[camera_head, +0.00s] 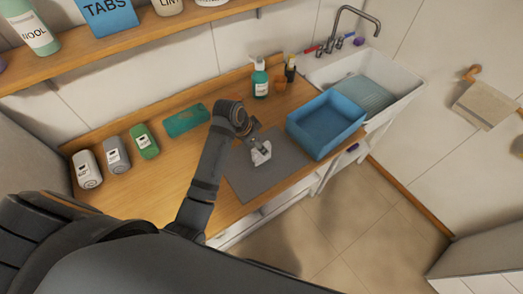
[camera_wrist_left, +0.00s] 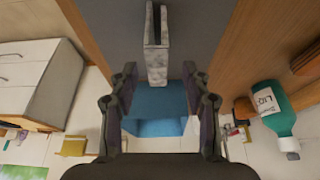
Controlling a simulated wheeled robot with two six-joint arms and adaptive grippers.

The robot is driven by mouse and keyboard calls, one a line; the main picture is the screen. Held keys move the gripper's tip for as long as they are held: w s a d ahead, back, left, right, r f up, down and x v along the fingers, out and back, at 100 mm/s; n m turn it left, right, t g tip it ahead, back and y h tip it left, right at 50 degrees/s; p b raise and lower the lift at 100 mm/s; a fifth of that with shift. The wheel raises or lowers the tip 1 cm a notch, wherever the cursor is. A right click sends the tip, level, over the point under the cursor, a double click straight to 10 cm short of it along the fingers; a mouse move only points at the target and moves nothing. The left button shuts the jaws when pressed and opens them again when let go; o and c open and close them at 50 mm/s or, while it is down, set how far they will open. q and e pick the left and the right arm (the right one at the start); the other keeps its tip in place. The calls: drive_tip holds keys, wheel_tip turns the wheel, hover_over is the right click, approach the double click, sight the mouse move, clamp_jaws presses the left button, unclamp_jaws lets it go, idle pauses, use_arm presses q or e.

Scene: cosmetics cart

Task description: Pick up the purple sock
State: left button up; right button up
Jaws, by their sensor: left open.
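No purple sock can be made out for certain. A small purple item (camera_head: 358,41) is by the tap, and a small dark purple item (camera_head: 353,147) is at the counter's front edge beside the blue bin; both are too small to identify. My left gripper (camera_head: 259,146) is over the grey mat (camera_head: 242,183), at a small whitish object (camera_head: 261,155). A pale mottled, slotted object (camera_wrist_left: 157,50) lies ahead of the fingertips. My right gripper is not in view.
A blue bin (camera_head: 320,139) stands right of the mat, before the white sink (camera_head: 398,92). A green bottle (camera_head: 260,82) stands behind the mat. A teal item (camera_head: 187,119) and several containers stand left. A shelf (camera_head: 110,45) runs above.

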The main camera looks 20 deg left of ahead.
use_arm(q)
drive_tip(key=shift+x, duration=1.1)
drive_tip(key=shift+w+f+p, duration=0.35)
drive_tip(key=f, duration=0.1)
drive_tip(key=d+f+p, duration=0.1)
drive_tip(key=f, duration=0.1)
drive_tip(key=shift+w+d+f+p, duration=0.1)
drive_tip(key=shift+d+f+p, duration=0.05)
drive_tip(key=shift+f+p, duration=0.15)
drive_tip(key=shift+w+f, duration=0.2)
drive_tip(key=shift+f, duration=0.25)
drive_tip(key=c, duration=0.8)
clamp_jaws()
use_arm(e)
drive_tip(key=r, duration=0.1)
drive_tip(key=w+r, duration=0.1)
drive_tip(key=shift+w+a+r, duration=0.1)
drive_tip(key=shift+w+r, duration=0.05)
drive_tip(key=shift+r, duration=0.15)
